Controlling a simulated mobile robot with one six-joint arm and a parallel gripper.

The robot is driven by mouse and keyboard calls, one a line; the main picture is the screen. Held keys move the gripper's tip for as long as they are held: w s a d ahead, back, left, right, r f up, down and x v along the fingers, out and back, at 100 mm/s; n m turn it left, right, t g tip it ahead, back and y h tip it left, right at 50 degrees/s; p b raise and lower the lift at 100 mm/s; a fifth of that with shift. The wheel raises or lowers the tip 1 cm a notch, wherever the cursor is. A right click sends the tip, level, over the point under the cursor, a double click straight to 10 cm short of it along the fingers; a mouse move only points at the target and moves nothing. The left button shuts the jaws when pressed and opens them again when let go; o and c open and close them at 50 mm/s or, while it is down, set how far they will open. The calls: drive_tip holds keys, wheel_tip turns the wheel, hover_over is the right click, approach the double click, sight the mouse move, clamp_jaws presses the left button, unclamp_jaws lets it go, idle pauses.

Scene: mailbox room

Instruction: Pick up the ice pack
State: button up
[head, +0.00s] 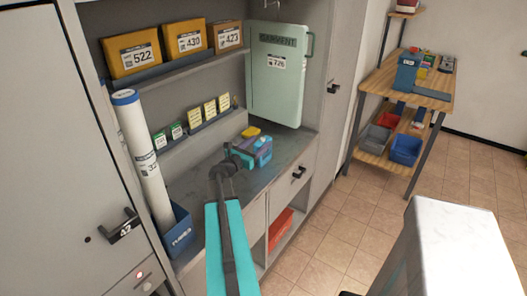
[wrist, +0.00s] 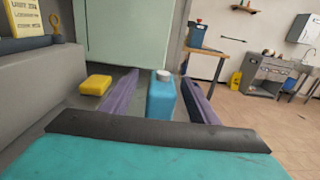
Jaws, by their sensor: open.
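The ice pack looks to be the blue block with a white cap (wrist: 160,100), standing upright on the grey counter in the wrist view. In the head view it is a small blue shape (head: 264,157) at the counter, partly hidden by my gripper (head: 252,152). My gripper (wrist: 159,80) is open, with one purple finger on each side of the blue block. A gap shows on the left; the right finger is very close, and I cannot tell whether it touches.
A yellow block (wrist: 95,85) lies left of the fingers. A pale green panel labelled 726 (head: 279,75) stands behind. A white tube (head: 140,155) in a blue bin (head: 177,236) and shelves of yellow boxes (head: 184,40) are to the left. Open counter (head: 290,150) lies to the right.

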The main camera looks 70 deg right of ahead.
sight(268, 137)
drive_tip(key=shift+s+d, duration=0.2)
drive_tip(key=shift+d, duration=0.45)
drive_tip(key=shift+p+x, duration=1.25)
drive_tip(key=shift+x, duration=1.35)
drive_tip(key=shift+s+f, duration=0.15)
drive_tip(key=shift+s, duration=0.05)
clamp_jaws()
